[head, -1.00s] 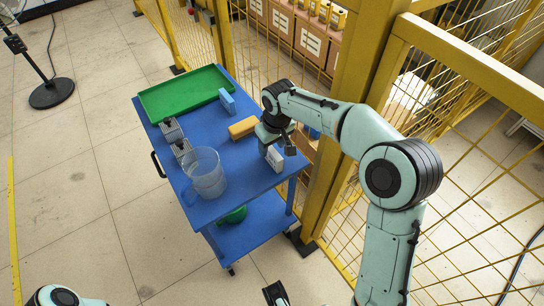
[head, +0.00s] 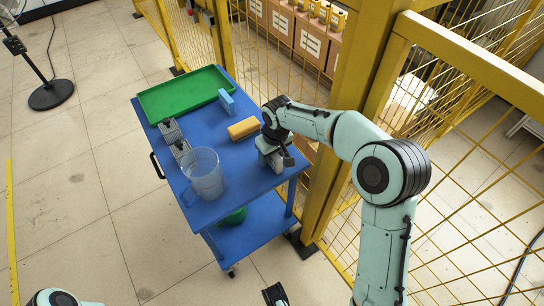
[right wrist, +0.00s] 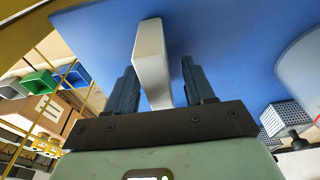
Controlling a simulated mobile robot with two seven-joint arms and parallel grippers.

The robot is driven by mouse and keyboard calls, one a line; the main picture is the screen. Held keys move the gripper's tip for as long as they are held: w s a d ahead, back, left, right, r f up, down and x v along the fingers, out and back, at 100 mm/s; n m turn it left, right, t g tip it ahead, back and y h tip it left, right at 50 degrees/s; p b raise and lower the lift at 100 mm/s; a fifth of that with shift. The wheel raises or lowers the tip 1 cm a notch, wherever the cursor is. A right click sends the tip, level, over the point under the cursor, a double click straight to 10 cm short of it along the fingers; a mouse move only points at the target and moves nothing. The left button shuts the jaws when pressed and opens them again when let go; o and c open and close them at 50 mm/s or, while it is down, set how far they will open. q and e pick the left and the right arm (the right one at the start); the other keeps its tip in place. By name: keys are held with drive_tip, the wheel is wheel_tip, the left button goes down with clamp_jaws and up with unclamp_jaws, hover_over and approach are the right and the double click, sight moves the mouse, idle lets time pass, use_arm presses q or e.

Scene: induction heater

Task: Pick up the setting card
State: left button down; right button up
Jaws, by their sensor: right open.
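The setting card appears to be the white upright slab (head: 273,163) near the right front corner of the blue cart top. In the right wrist view the white slab (right wrist: 150,52) stands between my two dark fingers, with a visible gap on each side. My right gripper (head: 273,151) is open around it, and it also shows in the right wrist view (right wrist: 160,85). In the head view the gripper partly hides the slab. A dark tip at the bottom edge seems to be my left gripper (head: 275,294); its jaw state is unclear.
The cart top (head: 232,165) also carries a yellow block (head: 243,128), a blue block (head: 227,102), a green tray (head: 160,104), a clear jug (head: 203,175) and grey perforated holders (head: 171,131). A yellow fence post (head: 345,110) stands close to the cart's right side.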

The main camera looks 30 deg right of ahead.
drive_tip(key=shift+f, duration=0.15)
clamp_jaws()
idle(0.4)
